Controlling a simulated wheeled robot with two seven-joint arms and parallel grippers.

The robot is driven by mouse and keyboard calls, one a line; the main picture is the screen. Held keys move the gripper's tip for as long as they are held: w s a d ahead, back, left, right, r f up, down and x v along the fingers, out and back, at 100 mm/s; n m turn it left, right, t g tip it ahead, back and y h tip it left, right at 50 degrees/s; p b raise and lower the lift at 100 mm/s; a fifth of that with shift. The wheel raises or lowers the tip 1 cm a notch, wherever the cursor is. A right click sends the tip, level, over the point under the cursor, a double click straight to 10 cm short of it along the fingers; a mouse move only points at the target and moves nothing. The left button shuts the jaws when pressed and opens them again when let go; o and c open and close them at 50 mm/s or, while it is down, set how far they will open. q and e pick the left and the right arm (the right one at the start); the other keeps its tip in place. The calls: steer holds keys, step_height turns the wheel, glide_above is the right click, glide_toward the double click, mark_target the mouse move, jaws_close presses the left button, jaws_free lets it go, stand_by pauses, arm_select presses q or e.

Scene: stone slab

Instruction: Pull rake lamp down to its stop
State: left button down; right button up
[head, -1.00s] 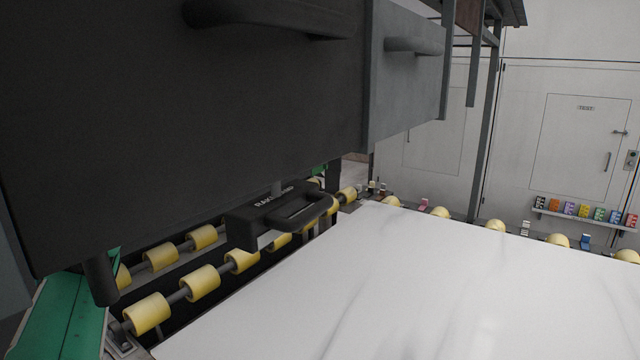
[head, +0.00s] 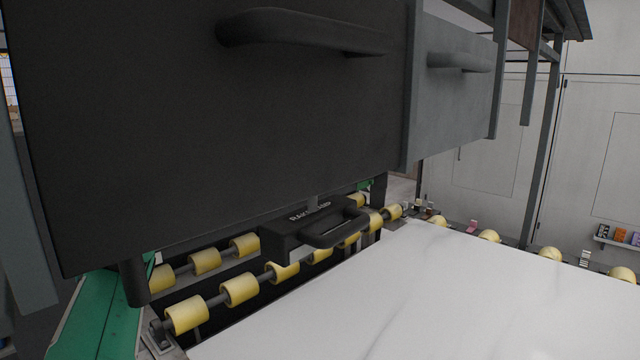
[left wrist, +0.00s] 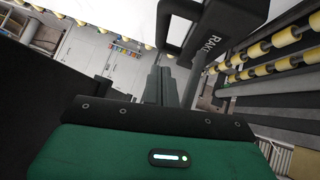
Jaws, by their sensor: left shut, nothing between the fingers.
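The rake lamp (head: 285,240) is a black box with a loop handle (head: 335,232) and a white label, partly readable. In the head view it hangs on a short post under a big dark housing, above yellow rollers and beside the white slab. The left wrist view shows the lamp (left wrist: 235,22) close up at the top, with its handle (left wrist: 168,28) left of the label. My left gripper (left wrist: 158,72) is shut and empty, its fingertips just below the handle in that picture; I cannot tell whether they touch it. It is not distinguishable in the head view. My right gripper is in neither view.
The dark housing (head: 220,130) with its bar handle (head: 300,32) fills the upper left; a grey box (head: 455,100) adjoins it. Rollers (head: 238,289) run below. The white slab (head: 430,300) lies clear at lower right. A green rail (head: 95,325) is at lower left.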

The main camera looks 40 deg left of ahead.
mark_target(356, 218)
arm_select(q)
steer(key=p+x, duration=0.2)
steer(key=x, duration=0.6)
steer(key=shift+r, duration=0.1)
steer(key=shift+w+f, duration=0.25)
steer(key=shift+f, duration=0.05)
steer(key=shift+f, duration=0.15)
